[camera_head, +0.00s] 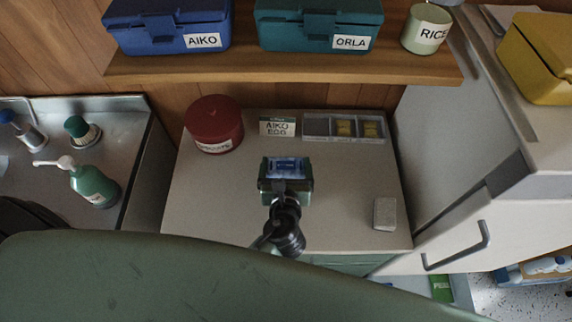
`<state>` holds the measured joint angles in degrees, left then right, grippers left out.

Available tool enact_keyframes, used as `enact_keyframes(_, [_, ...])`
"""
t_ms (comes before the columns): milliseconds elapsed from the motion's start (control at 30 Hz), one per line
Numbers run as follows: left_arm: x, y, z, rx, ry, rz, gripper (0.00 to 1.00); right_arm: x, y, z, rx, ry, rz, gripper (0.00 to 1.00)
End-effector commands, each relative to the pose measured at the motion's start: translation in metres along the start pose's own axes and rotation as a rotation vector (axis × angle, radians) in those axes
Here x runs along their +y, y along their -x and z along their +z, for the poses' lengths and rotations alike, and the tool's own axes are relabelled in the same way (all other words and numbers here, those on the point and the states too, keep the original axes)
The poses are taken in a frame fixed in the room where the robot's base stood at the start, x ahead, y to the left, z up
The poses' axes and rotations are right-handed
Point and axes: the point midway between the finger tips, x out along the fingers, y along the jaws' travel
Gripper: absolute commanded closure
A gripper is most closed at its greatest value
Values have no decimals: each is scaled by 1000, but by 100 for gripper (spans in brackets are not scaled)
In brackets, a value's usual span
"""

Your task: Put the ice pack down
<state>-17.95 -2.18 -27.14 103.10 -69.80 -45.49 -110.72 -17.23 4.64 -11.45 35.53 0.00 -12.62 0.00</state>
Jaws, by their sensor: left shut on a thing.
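The ice pack (287,166) is a small light-blue block, in the middle of the counter area in the head view. It shows within the outline of a dark green open box (301,197); I cannot tell whether it rests on the box's bottom or is held just above. My left gripper (281,187) comes up from the bottom of the picture and is shut on the near side of the ice pack. The gripper and wrist hide part of the box's near side. My right gripper is not in view.
A shelf (250,74) with blue and teal boxes overhangs the back. The counter is clear left and right of the green box.

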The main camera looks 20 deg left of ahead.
Motion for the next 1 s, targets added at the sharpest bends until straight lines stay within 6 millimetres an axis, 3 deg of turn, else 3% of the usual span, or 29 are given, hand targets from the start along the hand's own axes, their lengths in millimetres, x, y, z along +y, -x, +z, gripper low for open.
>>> enact_keyframes(267, [0, 12, 30, -3, 4, -2, 62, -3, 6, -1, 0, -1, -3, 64])
enact_keyframes(700, [-1, 54, 133, -6, 5, -2, 62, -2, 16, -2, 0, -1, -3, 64])
enact_keyframes(1000, [-1, 72, 175, -3, 3, -1, 62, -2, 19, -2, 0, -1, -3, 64])
